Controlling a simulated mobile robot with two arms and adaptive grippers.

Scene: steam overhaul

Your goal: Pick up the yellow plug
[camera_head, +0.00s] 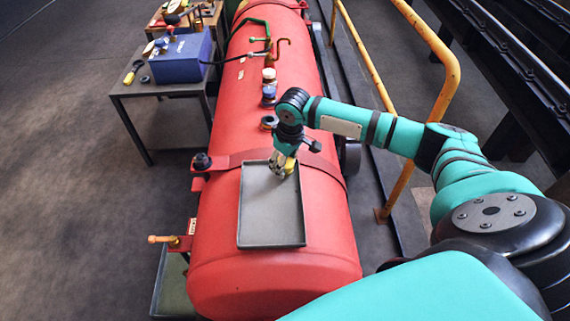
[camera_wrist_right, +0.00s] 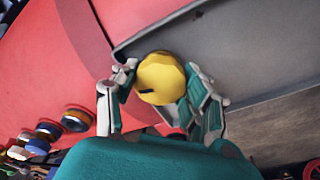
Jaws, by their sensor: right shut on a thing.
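The yellow plug (camera_wrist_right: 160,78) sits between the fingers of my right gripper in the right wrist view. It also shows as a small yellow spot in the head view (camera_head: 290,165). My right gripper (camera_head: 281,163) is shut on it, at the far end of the grey tray (camera_head: 272,238) on the red tank. The plug's lower part is hidden by my fingers and hand, and I cannot tell whether it touches the tray. My left gripper is not in view.
The red tank (camera_head: 240,275) lies lengthwise. Small dark and coloured fittings (camera_head: 269,92) stand on it beyond my gripper. A yellow railing (camera_head: 437,110) runs along the right. A table at the left holds a blue box (camera_head: 180,60). The tray's near part is bare.

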